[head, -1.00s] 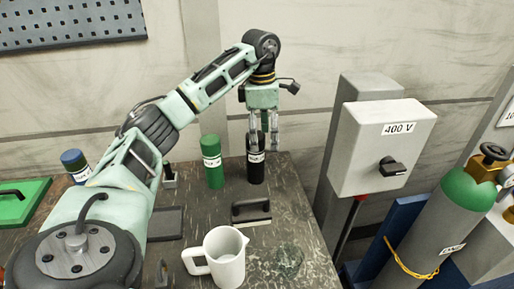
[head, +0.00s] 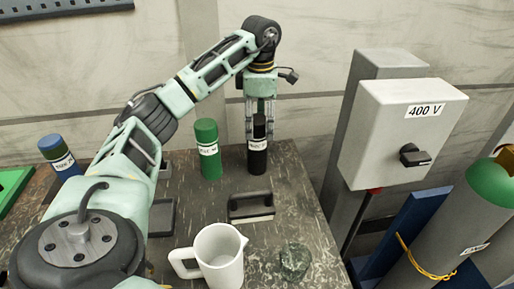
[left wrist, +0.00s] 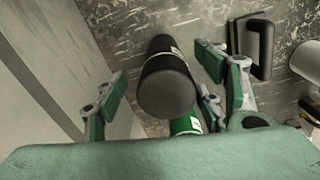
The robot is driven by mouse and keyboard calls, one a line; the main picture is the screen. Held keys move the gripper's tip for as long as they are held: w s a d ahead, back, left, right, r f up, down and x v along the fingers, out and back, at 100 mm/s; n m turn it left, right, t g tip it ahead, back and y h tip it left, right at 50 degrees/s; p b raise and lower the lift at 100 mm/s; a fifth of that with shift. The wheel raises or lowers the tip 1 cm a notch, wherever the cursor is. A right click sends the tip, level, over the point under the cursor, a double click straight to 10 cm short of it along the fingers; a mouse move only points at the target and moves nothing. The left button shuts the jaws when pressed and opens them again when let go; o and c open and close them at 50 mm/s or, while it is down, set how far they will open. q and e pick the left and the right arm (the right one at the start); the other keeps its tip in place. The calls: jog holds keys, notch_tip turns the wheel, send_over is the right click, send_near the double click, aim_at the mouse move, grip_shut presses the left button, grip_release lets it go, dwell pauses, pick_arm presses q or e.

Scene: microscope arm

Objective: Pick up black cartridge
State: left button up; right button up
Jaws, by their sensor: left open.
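The black cartridge (head: 258,158) stands upright on the worktable, with a white label. My left gripper (head: 259,132) is open, pointing down over the cartridge's upper part. In the left wrist view the cartridge's dark round end (left wrist: 167,88) lies between the spread fingers, with a visible gap to the finger on the left. Contact on the right side cannot be told. My right gripper is not in view.
A green cartridge (head: 208,160) stands close to the left, and a blue one (head: 58,155) farther left. In front are a black-handled block (head: 250,206), a white jug (head: 218,262) and a glass dish (head: 295,260). A 400 V box (head: 400,135) stands right of the table.

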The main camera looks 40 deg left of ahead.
aim_at(257, 141)
pick_arm(q)
jog(key=f, duration=0.2)
jog(key=f+p, duration=0.1)
jog(key=f, duration=0.4)
jog(key=shift+s+a+f, duration=0.1)
jog(key=shift+s+a, duration=0.15)
jog(key=shift+s, duration=0.05)
jog(key=c, duration=1.5)
jog(key=shift+c, duration=0.3)
